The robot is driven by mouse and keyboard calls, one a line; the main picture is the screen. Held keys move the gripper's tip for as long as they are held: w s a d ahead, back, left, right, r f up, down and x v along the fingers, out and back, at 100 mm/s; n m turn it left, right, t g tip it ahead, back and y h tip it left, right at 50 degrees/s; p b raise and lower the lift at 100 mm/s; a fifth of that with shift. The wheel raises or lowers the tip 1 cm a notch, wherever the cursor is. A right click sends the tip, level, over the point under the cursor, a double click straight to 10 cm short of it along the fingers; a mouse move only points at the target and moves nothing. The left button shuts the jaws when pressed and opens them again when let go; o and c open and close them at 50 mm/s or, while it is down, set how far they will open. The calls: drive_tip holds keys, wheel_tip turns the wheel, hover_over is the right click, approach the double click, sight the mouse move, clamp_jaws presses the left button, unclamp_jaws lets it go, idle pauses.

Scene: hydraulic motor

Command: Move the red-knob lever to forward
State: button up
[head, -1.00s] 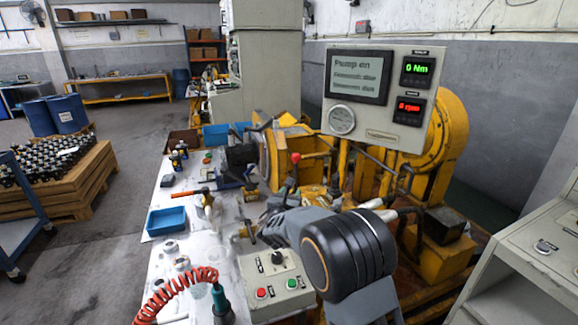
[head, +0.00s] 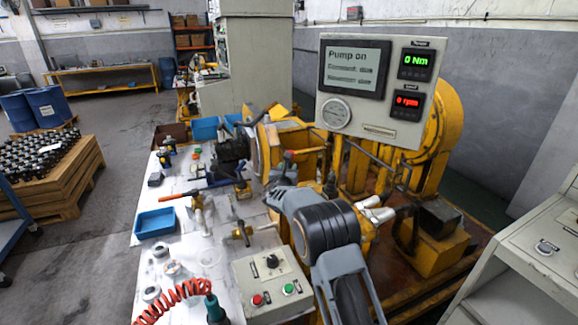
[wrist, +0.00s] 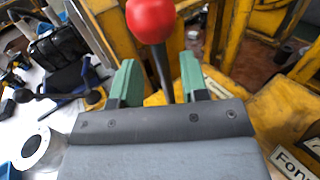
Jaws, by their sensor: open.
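In the wrist view, the red ball knob (wrist: 151,18) sits on a thin dark lever (wrist: 163,72). The lever's shaft stands between the green fingertips of my gripper (wrist: 160,80), which are apart on its left and right with a gap on each side. The knob is above the fingertips in the picture. A plate with partly cut-off lettering starting "For" (wrist: 297,163) is at the lower right. In the head view, my gripper (head: 284,172) is at the lever beside the yellow machine, and my arm hides the lever's lower part.
A display panel (head: 372,90) reads "Pump on", 0 Nm and 0 rpm. A control box (head: 272,280) with red and green buttons stands in front. The white bench (head: 185,235) holds a blue tray (head: 156,222) and fittings. Yellow machine frame (head: 432,160) stands close on the right.

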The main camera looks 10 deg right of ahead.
drive_tip(key=shift+x, duration=1.05)
drive_tip(key=shift+c, duration=0.3)
clamp_jaws()
